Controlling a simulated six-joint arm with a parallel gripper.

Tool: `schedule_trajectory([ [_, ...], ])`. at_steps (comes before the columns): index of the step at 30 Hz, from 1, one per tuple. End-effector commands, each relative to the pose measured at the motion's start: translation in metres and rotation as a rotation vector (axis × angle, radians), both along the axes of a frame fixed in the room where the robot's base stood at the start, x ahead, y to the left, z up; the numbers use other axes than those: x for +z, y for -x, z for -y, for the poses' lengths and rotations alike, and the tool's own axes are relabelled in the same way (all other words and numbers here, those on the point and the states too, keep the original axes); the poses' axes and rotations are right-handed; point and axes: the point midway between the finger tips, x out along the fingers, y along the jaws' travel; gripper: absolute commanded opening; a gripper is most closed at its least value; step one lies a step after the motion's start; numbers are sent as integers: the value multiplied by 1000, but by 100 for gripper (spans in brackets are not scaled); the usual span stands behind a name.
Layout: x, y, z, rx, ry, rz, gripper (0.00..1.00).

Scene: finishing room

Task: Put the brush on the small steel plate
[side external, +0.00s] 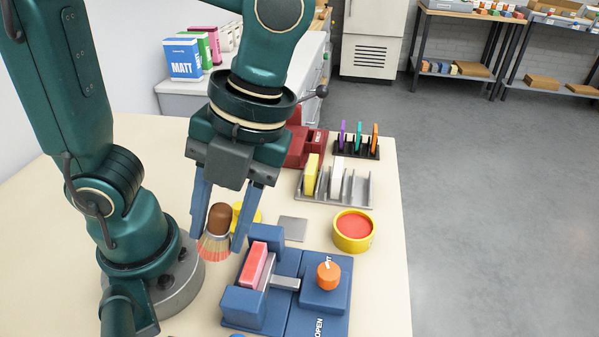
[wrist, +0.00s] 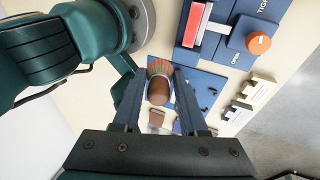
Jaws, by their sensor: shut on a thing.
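The brush (side external: 219,217) has a rounded brown handle and pale-to-red bristles. My gripper (side external: 217,243) is shut on it, one finger on each side, with the bristles pointing down in the side view. The brush (wrist: 159,88) also shows between the fingers of my gripper (wrist: 159,72) in the wrist view. The small steel plate (side external: 293,229) is a flat grey square on the table, right of the brush in the side view, with nothing on it. I cannot make out the plate surely in the wrist view.
A blue vise (side external: 258,300) with a pink-red block (side external: 254,263) and an orange knob (side external: 329,275) stands in front of the plate. A yellow tub with red contents (side external: 353,230) is right of it. A grey rack (side external: 352,190) stands behind. A yellow object (side external: 256,214) is partly hidden behind the brush.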

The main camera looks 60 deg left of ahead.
Motion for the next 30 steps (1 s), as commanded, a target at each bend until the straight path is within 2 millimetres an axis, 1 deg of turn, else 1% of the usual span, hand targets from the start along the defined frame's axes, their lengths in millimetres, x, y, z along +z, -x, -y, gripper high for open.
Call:
schedule_trajectory([
  [2, 0, -1, 1, -1, 8, 27, 0],
  [5, -7, -16, 2, 18, 19, 76, 0],
  [8, -11, -33, -5, 95, 23, 100, 0],
  [11, -15, -51, -17, 191, 22, 121, 0],
  [14, -18, -68, -34, 303, 19, 143, 0],
  [17, -21, -84, -56, 422, 11, 165, 0],
  [21, -24, -100, -91, 591, -2, 195, 0],
  [25, -27, -106, -125, 748, -21, 222, 0],
  [27, -28, -106, -142, 827, -31, 236, 0],
  [30, -28, -103, -163, 926, -46, 257, 0],
])
